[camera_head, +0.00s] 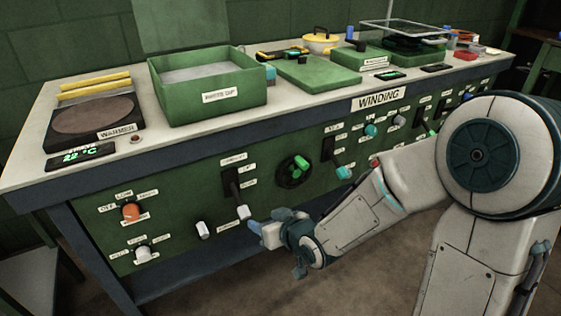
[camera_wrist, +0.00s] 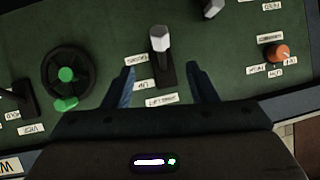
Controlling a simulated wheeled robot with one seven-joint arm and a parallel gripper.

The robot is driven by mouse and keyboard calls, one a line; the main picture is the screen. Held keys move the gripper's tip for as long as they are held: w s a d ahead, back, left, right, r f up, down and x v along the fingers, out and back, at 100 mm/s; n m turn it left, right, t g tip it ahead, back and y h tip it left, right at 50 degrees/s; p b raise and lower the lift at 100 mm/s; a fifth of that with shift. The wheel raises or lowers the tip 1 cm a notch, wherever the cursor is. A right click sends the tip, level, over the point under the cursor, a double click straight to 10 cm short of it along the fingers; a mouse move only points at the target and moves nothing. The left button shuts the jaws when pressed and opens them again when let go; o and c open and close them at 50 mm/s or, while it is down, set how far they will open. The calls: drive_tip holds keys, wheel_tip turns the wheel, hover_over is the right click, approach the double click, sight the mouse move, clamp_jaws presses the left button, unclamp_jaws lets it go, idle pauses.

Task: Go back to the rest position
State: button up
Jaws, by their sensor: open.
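My gripper (camera_head: 268,232) is in front of the green panel of the winding bench, low and near the middle of the head view. In the wrist view my gripper (camera_wrist: 160,85) has its two blue fingers apart, with nothing held between them. A lever with a white knob (camera_head: 243,212) stands on the panel just left of my gripper. In the wrist view the same lever (camera_wrist: 160,42) shows in line with the gap between the fingers. Whether the fingers touch it cannot be told, but it looks apart from them.
An orange knob (camera_head: 130,211) is at the left. On the bench top stand a green box (camera_head: 210,98) and a warmer (camera_head: 95,117). Floor below the gripper is clear.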

drive_tip(key=s+d+r+m+g+h+p, duration=0.25)
drive_tip(key=d+r+h+p, duration=0.45)
drive_tip(key=d+r+p, duration=0.9)
drive_tip(key=s+d+r+m+g+p, duration=0.2)
drive_tip(key=s+d+r+p, duration=0.1)
drive_tip(key=s+r+p, duration=0.2)
drive_tip(key=s+d+r+m+g+h+p, duration=0.1)
drive_tip(key=s+d+r+p, duration=0.3)
drive_tip(key=s+r, duration=0.5)
wheel_tip(320, 180, up, 5)
drive_tip(key=shift+d+f+m+g+p, duration=0.15)
drive_tip(key=shift+m+g+p, duration=0.2)
drive_tip(key=shift+m+p, duration=0.3)
drive_tip(key=shift+w, duration=0.1)
